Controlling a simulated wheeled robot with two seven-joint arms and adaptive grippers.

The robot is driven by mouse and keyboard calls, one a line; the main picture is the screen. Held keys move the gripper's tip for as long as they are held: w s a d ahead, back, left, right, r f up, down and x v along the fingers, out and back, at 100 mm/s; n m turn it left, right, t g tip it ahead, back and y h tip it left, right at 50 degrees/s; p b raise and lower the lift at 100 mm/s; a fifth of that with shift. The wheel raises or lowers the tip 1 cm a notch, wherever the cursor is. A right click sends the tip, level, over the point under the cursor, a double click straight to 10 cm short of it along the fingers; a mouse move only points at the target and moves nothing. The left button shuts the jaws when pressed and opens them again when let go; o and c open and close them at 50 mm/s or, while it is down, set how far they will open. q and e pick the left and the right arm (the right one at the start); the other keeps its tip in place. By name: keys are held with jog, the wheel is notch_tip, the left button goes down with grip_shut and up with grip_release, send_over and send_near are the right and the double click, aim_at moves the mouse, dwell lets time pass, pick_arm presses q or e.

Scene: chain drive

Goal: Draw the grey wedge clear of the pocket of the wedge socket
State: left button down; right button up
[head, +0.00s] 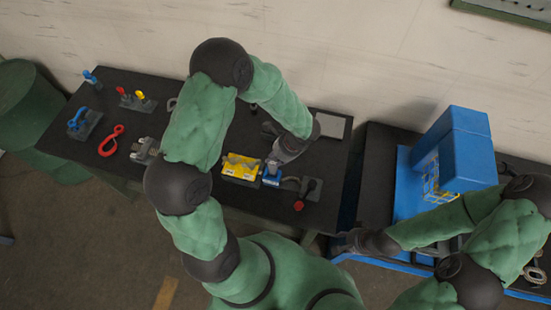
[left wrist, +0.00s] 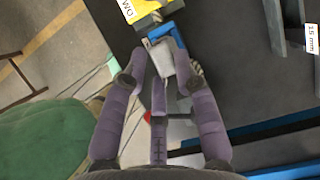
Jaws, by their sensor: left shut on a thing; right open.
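The blue wedge socket (head: 271,180) is beside a yellow block (head: 240,167) on the black table; in the left wrist view the socket (left wrist: 177,34) shows as a blue frame. The pale grey wedge (left wrist: 160,56) is at the socket's near side, between the tips of my left gripper (left wrist: 160,78), which is shut on it. The fingers partly cover it, so how much lies inside the pocket cannot be told. In the head view my left gripper (head: 272,163) is over the socket. My right gripper (head: 344,241) is open, away to the right of the table's front edge.
A red hook (head: 110,141), a blue shackle (head: 77,119) and several small parts lie on the table's left side. A blue machine (head: 455,150) stands on the right bench. A red-tipped black part (head: 300,205) lies just right of the socket.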

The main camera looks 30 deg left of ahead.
pick_arm(q)
jog(key=shift+s+r+p, duration=0.15)
jog(key=shift+r+p, duration=1.85)
jog(key=shift+r, duration=0.9)
